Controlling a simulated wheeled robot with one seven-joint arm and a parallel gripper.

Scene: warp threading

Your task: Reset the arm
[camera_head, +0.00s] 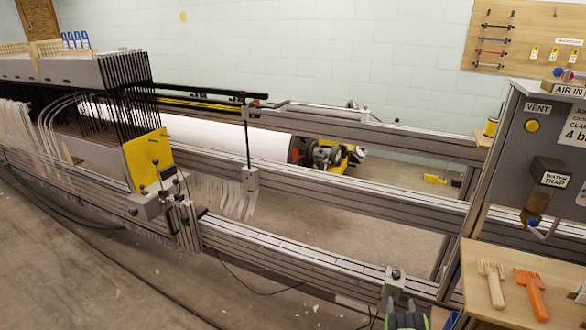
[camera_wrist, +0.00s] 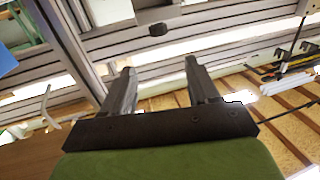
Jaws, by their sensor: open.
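My gripper (camera_wrist: 158,78) shows in the wrist view with two dark fingers spread well apart. It is open, and nothing shows between the fingers. Metal rails of the loom frame lie beyond the fingertips in that view. In the head view, a dark and green part of my arm shows at the bottom edge, close to the front rail (camera_head: 290,262) and left of the wooden side table. The fingertips cannot be made out there.
The loom's yellow plate (camera_head: 149,160) and hanging white threads stand at left. A grey panel (camera_head: 520,150) with vent and water trap labels stands at right. A cream comb (camera_head: 492,284) and an orange comb (camera_head: 531,293) lie on the wooden table (camera_head: 500,258).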

